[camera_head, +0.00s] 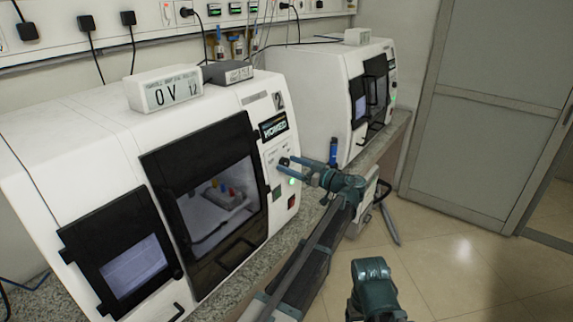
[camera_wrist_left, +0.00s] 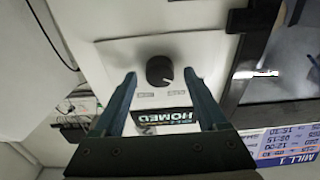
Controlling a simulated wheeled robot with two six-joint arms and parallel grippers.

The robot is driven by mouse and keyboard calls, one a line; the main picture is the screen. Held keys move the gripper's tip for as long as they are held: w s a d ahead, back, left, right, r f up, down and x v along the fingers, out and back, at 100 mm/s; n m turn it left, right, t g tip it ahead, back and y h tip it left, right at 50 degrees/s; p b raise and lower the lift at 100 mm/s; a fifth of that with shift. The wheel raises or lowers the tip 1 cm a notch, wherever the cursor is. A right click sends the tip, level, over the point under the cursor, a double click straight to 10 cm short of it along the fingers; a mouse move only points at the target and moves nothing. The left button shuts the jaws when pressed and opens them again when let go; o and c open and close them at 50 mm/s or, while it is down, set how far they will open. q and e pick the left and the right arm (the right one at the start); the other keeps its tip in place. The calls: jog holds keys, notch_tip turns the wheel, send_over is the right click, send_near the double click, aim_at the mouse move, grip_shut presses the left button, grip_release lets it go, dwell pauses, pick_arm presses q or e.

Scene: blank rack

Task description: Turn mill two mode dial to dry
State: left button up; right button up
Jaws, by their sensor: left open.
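Mill two is the near white machine (camera_head: 90,160), with a 2 on its top edge. Its dark display (camera_head: 273,126) reads HOMED. The black round mode dial (camera_wrist_left: 160,70) sits on a white panel above the HOMED display in the left wrist view. Two small labels beside the dial are too blurred to read, and its setting is unclear. In the head view the dial (camera_head: 284,161) is small at the fingertips. My left gripper (camera_head: 291,165) is open in front of the panel. In the wrist view its fingers (camera_wrist_left: 159,76) stand either side of the dial, with visible gaps.
A green-lit button and a red button (camera_head: 292,202) lie below the dial. A second white machine (camera_head: 318,85) stands farther back, with a blue bottle (camera_head: 333,151) near it. A box marked OV 12 (camera_head: 165,90) sits on mill two. Open floor (camera_head: 450,260) lies at right.

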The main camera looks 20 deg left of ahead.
pick_arm(q)
jog(key=shift+c, duration=0.2)
grip_shut()
jog(key=shift+m, duration=0.3)
jog(key=m+t, duration=0.1)
jog(key=m, duration=0.5)
jog(key=shift+h+p, duration=0.3)
jog(key=shift+h, duration=0.1)
jog(key=m, duration=0.3)
jog(key=m+p, duration=0.1)
jog(key=m, duration=0.2)
jog(key=shift+r+t+h, duration=0.1)
jog(key=shift+t+h, duration=0.2)
jog(key=shift+h, duration=0.1)
jog(key=m+h+p, duration=0.1)
jog(key=m+p, duration=0.1)
jog(key=m, duration=0.4)
jog(key=shift+m, duration=0.3)
jog(key=m+p, duration=0.1)
jog(key=m, duration=0.4)
jog(key=shift+m+h, duration=0.3)
jog(key=shift+h, duration=0.1)
jog(key=shift+m, duration=0.3)
